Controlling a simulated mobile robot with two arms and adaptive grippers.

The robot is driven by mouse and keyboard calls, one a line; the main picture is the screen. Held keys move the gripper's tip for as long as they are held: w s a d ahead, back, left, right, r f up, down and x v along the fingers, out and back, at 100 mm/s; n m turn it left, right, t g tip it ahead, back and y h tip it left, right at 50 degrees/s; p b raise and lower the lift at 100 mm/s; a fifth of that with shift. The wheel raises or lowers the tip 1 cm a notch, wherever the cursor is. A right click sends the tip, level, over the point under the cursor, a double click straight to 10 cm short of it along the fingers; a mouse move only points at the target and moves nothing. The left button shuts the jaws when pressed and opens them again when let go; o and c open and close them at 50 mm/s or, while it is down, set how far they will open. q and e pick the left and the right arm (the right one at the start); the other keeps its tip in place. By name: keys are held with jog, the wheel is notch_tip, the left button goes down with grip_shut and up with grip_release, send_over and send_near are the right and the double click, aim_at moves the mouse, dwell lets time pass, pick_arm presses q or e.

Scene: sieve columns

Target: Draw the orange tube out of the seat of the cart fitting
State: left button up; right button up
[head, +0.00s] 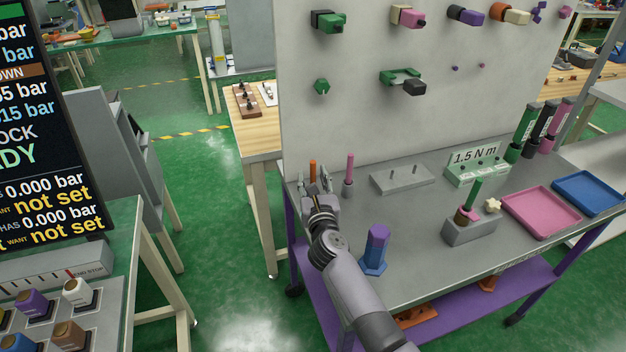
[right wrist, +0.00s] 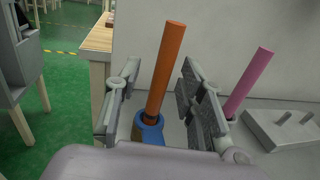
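The orange tube (head: 313,170) stands near the left end of the grey cart top. In the right wrist view the orange tube (right wrist: 166,65) rises, leaning in the picture, from a blue fitting (right wrist: 150,131) with a dark ring at its base. My right gripper (head: 315,184) is at the tube, and in the right wrist view its fingers (right wrist: 160,103) are open on either side of it, with a gap at each side. The fitting is hidden behind my gripper in the head view. My left gripper is not in view.
A pink tube (head: 349,170) stands just right of my right gripper. A grey block with pegs (head: 402,179) lies further right. A blue and purple hexagonal piece (head: 375,250) stands near the front edge. An upright panel (head: 420,110) bounds the cart's back.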

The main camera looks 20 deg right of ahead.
jog(key=shift+w, duration=0.1)
jog(key=shift+c, duration=0.2)
grip_shut()
dwell(0.4)
dwell(0.3)
